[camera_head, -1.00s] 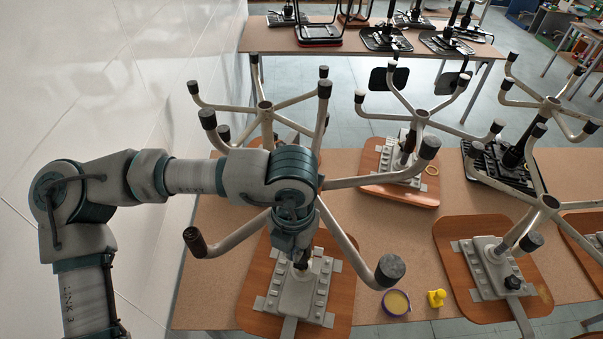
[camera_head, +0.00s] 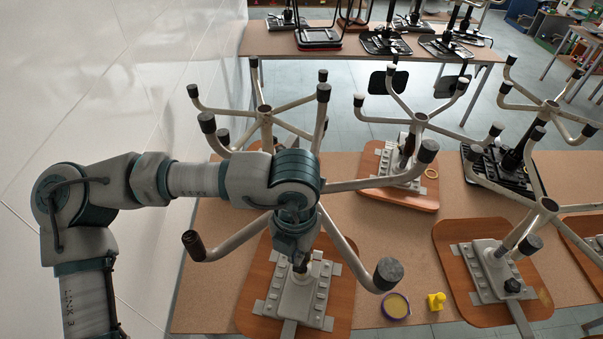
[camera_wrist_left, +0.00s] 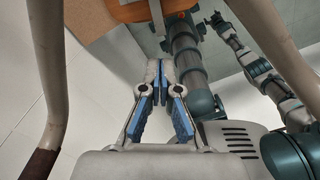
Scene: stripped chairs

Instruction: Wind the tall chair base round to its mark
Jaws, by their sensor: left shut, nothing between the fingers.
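The nearest upturned chair base (camera_head: 343,240) has pale tube legs with dark end caps, spread out under my left forearm. Its hub is hidden behind my arm, and no mark can be made out. Its wooden seat (camera_head: 258,285) lies on the table with a grey plate (camera_head: 300,300) on it. My left gripper (camera_head: 299,266) points down among the legs, above the plate. In the left wrist view the left gripper (camera_wrist_left: 158,75) is shut and empty, with a pale leg (camera_wrist_left: 52,75) on either side, apart from the fingers. Part of another arm of mine (camera_wrist_left: 255,65) shows there; its gripper is unclear.
More upturned chair bases stand behind (camera_head: 264,108), at the middle (camera_head: 420,117) and at the right (camera_head: 547,205). A purple-rimmed yellow roll (camera_head: 396,306) and a yellow figure (camera_head: 436,301) lie on the brown table (camera_head: 375,235). A white wall (camera_head: 120,90) is close at left.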

